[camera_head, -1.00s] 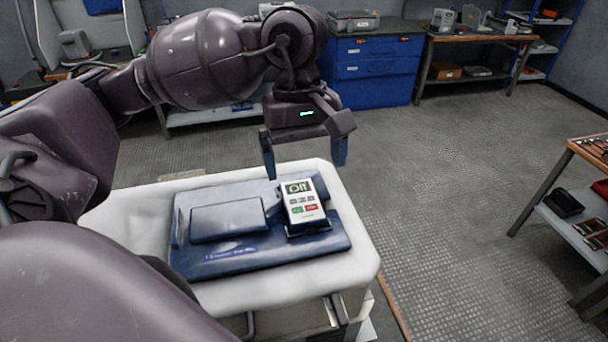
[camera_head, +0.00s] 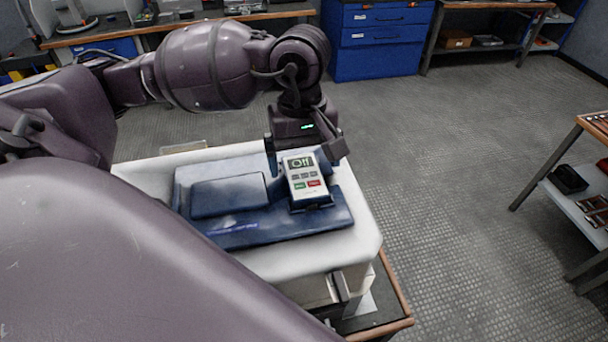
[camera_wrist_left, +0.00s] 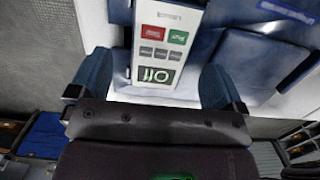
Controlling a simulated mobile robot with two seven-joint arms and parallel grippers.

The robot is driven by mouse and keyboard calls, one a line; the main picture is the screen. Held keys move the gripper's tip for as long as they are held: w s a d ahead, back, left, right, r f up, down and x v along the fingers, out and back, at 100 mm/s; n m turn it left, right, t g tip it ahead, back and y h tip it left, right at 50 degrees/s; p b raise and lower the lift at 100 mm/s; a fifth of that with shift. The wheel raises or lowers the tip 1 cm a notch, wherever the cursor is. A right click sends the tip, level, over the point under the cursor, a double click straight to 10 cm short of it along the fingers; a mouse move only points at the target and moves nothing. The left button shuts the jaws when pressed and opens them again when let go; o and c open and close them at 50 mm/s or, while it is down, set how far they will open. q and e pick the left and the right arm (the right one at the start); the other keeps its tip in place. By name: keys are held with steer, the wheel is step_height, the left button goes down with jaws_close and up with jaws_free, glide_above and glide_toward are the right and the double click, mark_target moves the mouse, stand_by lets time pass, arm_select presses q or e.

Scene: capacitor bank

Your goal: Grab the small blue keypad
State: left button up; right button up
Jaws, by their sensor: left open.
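The keypad (camera_head: 306,182) is a small handheld unit with a white face, a dark blue rim, a display reading "Off" and green and red buttons. It leans on a blue base (camera_head: 290,232) on a white stand (camera_head: 345,250). My left gripper (camera_head: 298,162) is open at the keypad's top end, pointing down. In the left wrist view the keypad (camera_wrist_left: 165,42) lies between the two blue fingers of the gripper (camera_wrist_left: 155,82), display end nearest the palm. Gaps show beside it there, and no grip is seen. My right gripper is out of view.
A raised blue block (camera_head: 228,194) sits on the base left of the keypad. A shelf with dark boxes (camera_head: 568,180) stands at the right. A blue drawer cabinet (camera_head: 378,45) is at the back. The floor between is clear.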

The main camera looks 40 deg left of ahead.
mark_target(304, 174)
arm_select(q)
steer(key=shift+s+d+f, duration=0.1)
steer(key=shift+f, duration=1.4)
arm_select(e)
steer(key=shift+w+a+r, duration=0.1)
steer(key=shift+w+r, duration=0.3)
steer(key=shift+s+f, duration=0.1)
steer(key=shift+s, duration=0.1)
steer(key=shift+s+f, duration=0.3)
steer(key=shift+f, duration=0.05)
arm_select(q)
steer(key=shift+f+b, duration=0.15)
steer(key=shift+b, duration=0.25)
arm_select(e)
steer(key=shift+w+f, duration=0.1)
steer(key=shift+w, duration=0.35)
